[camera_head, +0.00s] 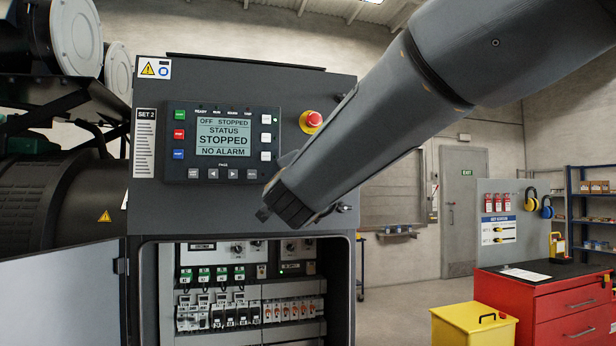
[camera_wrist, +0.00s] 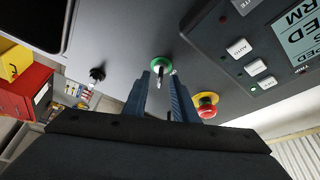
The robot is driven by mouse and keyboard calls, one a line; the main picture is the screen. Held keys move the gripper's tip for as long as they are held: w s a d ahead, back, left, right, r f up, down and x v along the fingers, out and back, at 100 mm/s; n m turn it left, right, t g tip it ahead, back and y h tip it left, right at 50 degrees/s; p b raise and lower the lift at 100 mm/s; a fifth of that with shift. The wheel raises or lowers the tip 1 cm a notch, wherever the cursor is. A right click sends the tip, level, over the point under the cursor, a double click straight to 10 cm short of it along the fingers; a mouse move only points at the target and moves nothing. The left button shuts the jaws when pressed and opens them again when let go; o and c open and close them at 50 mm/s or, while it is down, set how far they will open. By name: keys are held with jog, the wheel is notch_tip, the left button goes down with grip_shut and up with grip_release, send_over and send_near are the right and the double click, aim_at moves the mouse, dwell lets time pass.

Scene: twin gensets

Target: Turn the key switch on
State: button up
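In the wrist view, a green-ringed round fitting with a silver centre (camera_wrist: 160,65), which looks like the key switch, sits on the dark panel. My gripper (camera_wrist: 160,80) is open, its two blue-grey fingers apart on either side of the silver centre. I cannot tell whether either finger touches it. In the head view, my gripper (camera_head: 285,202) is in front of the SET 2 cabinet (camera_head: 240,85), below the controller, and my arm hides the fitting. The controller screen (camera_head: 223,137) reads OFF STOPPED, STATUS STOPPED, NO ALARM.
A red emergency stop (camera_head: 310,121) is close to one finger in the wrist view (camera_wrist: 206,105). A black knob (camera_wrist: 97,73) is on the other side. The lower cabinet door (camera_head: 60,295) stands open. A yellow box (camera_head: 470,328) and red tool cabinet (camera_head: 545,300) stand at right.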

jog(key=shift+s, duration=0.1)
jog(key=b+v, duration=0.2)
jog(key=v, duration=0.5)
jog(key=shift+s, duration=0.35)
jog(key=s+d+f+n+g+y, duration=0.15)
jog(key=d+f+n+g, duration=0.3)
jog(key=f, duration=1.25)
jog(key=d+f+n+g+y, duration=0.25)
jog(key=f+n+g, duration=0.3)
jog(key=f, duration=1.05)
jog(key=s+d+f+n+g+h, duration=0.1)
jog(key=s+d+f+g, duration=0.3)
jog(key=s+d+f, duration=0.3)
jog(key=s+d+f+n+g+h, duration=0.1)
jog(key=s+d+f+g, duration=0.4)
jog(key=s+f, duration=0.7)
jog(key=s+d+n, duration=0.1)
jog(key=s+d, duration=0.1)
jog(key=s, duration=0.2)
jog(key=shift+f+g+h, duration=0.25)
jog(key=shift+g+h, duration=0.05)
